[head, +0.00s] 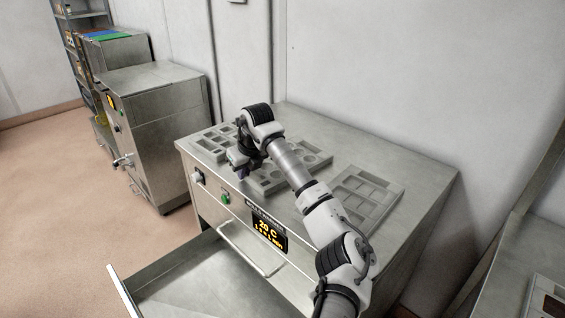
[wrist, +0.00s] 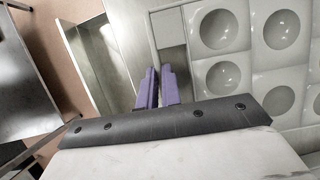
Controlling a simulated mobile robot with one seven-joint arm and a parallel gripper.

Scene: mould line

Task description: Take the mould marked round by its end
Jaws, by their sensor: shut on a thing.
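The round mould (head: 316,160) is a grey tray with round cups, the middle one of three moulds on the steel machine top. My arm crosses over it and hides part of it. In the wrist view the round mould (wrist: 247,58) fills the right side, with smooth bowl-shaped cups. My gripper (head: 242,172) is low at the mould's left front end. In the wrist view my gripper (wrist: 160,88) has its purple fingers close together at the mould's end, shut on it. The exact contact is partly hidden by the fingers. The mould appears to lie flat on the top.
Another mould (head: 212,139) lies to the left and a mould with rectangular cavities (head: 362,194) to the right. The machine top (head: 415,172) is bare at the right. An open drawer (head: 195,285) sticks out below the front. A steel cabinet (head: 160,95) stands at the left.

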